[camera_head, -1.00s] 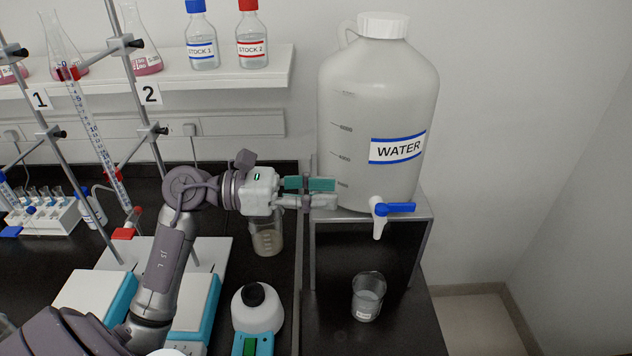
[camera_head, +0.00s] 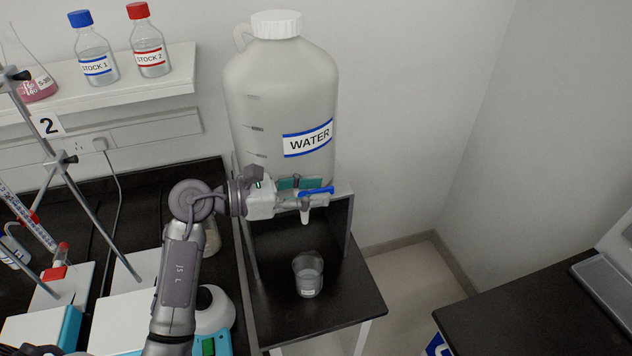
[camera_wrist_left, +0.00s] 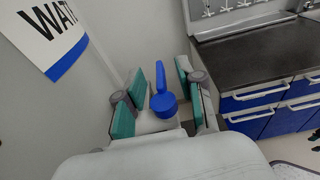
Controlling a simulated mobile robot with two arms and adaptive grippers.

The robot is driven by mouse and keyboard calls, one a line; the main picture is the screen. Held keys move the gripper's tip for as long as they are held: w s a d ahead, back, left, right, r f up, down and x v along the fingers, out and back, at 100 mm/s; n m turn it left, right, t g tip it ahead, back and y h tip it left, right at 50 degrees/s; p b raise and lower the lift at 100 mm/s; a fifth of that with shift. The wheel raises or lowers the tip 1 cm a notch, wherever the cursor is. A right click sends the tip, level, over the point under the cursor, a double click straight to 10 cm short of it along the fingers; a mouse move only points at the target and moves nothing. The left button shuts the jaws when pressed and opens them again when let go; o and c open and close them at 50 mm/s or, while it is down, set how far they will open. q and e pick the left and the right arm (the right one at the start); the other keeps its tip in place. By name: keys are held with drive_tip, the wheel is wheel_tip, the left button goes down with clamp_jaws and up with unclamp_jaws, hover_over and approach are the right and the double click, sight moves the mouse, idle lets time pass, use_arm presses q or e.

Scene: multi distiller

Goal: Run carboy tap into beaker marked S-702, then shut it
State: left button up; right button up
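The white carboy (camera_head: 280,100) labelled WATER stands on a raised stand. Its tap (camera_head: 305,214) has a blue lever (camera_head: 317,191) that points right in the head view. A beaker (camera_head: 308,275) stands below the tap, with clear liquid in it; its label is too small to read. My left gripper (camera_head: 302,190) is at the tap. In the left wrist view the blue lever (camera_wrist_left: 162,100) lies between the open, teal-padded fingers of my left gripper (camera_wrist_left: 160,92), with gaps on both sides. My right gripper is not in view.
The stand (camera_head: 347,235) has an open front around the beaker. A shelf with stock bottles (camera_head: 95,55) is at the upper left. Clamp stands, a burette and a white-and-blue device (camera_head: 213,318) crowd the left bench. Another black bench (camera_head: 545,310) is at the lower right.

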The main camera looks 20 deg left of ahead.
use_arm(q)
drive_tip(key=shift+w+d+f, duration=0.1)
drive_tip(key=shift+w+d, duration=0.2)
drive_tip(key=shift+d, duration=0.05)
clamp_jaws()
